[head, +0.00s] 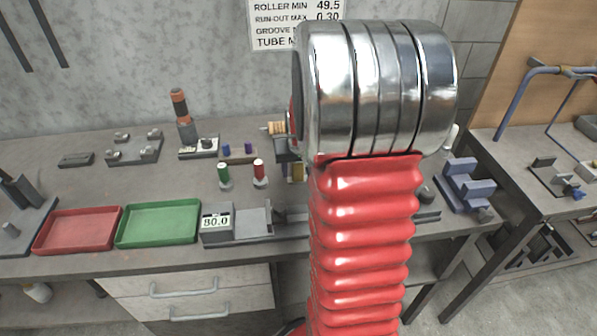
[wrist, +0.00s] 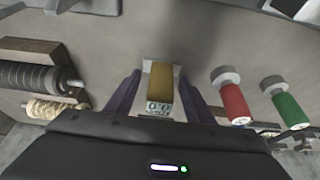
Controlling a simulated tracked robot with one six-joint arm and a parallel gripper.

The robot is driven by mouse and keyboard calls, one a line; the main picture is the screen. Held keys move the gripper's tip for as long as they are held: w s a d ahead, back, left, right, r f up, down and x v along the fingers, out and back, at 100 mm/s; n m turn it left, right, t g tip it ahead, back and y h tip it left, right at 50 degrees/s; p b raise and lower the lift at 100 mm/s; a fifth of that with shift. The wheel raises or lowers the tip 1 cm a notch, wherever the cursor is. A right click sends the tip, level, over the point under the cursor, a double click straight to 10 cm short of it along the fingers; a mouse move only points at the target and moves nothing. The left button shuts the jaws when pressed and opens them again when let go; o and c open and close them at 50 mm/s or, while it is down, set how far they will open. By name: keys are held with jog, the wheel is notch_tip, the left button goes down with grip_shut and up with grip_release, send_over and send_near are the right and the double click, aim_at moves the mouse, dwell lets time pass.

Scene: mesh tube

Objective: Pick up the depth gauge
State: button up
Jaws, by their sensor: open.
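The depth gauge (wrist: 161,82) shows in the wrist view as a small block with a tan-gold body and a pale display reading 0.0. It stands on the bench between the two purple fingers of my gripper (wrist: 159,92). The fingers are apart, one on each side of it, with gaps visible. In the head view a yellowish part of the gauge (head: 297,172) shows just left of my red arm sleeve. Most of my gripper is hidden there behind my arm.
A red-topped plug (head: 259,172) and a green-topped plug (head: 223,175) stand close to the gauge. A green tray (head: 158,223), a red tray (head: 77,230) and an 80.0 display block (head: 216,222) line the bench front.

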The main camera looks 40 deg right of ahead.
jog(key=shift+c, duration=0.5)
grip_shut()
jog(key=shift+r, duration=0.1)
notch_tip(320, 180, up, 10)
jog(key=shift+f, duration=0.1)
dwell(0.6)
dwell(0.4)
